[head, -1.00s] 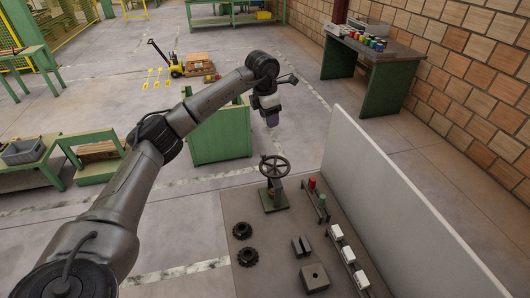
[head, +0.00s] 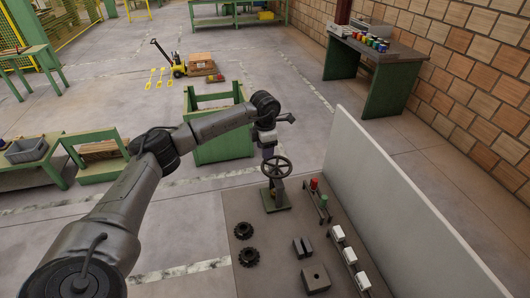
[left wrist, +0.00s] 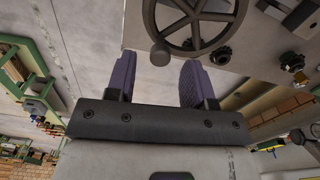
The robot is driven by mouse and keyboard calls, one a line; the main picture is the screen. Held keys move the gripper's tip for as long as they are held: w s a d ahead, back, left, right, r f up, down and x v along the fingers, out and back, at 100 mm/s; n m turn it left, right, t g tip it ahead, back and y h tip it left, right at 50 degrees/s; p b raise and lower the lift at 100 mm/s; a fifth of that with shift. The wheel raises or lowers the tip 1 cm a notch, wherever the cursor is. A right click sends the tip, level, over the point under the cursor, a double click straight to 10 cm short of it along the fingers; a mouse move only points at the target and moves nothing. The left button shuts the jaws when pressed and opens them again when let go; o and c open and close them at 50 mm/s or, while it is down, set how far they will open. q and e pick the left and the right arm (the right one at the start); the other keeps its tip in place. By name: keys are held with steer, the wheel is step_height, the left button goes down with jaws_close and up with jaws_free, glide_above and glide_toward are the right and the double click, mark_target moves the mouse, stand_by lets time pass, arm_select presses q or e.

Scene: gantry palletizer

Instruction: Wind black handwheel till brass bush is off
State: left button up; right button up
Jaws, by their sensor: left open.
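The black handwheel (head: 277,167) stands on a green-based stand (head: 275,200) at the far left of the grey bench plate. In the left wrist view the spoked wheel (left wrist: 193,13) fills the top, cut by the edge. Its round grip knob (left wrist: 160,54) appears between my fingertips; whether they touch it I cannot tell. My left gripper (left wrist: 155,68) is open, with two purple fingers apart. In the head view my left gripper (head: 268,151) is just behind the wheel's upper rim, partly hidden. I cannot make out the brass bush. My right gripper is not in view.
Two black gears (head: 246,243), dark blocks (head: 315,278), a rail with white blocks (head: 348,254) and a stand with red and green parts (head: 319,197) share the plate. A pale upright panel (head: 400,190) bounds its right side. A green crate (head: 222,145) stands behind.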

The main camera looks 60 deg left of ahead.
arm_select(q)
steer(key=shift+f, duration=1)
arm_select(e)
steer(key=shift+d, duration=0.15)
arm_select(q)
jaws_close()
steer(key=shift+w+m, duration=0.15)
steer(key=shift+m, duration=0.15)
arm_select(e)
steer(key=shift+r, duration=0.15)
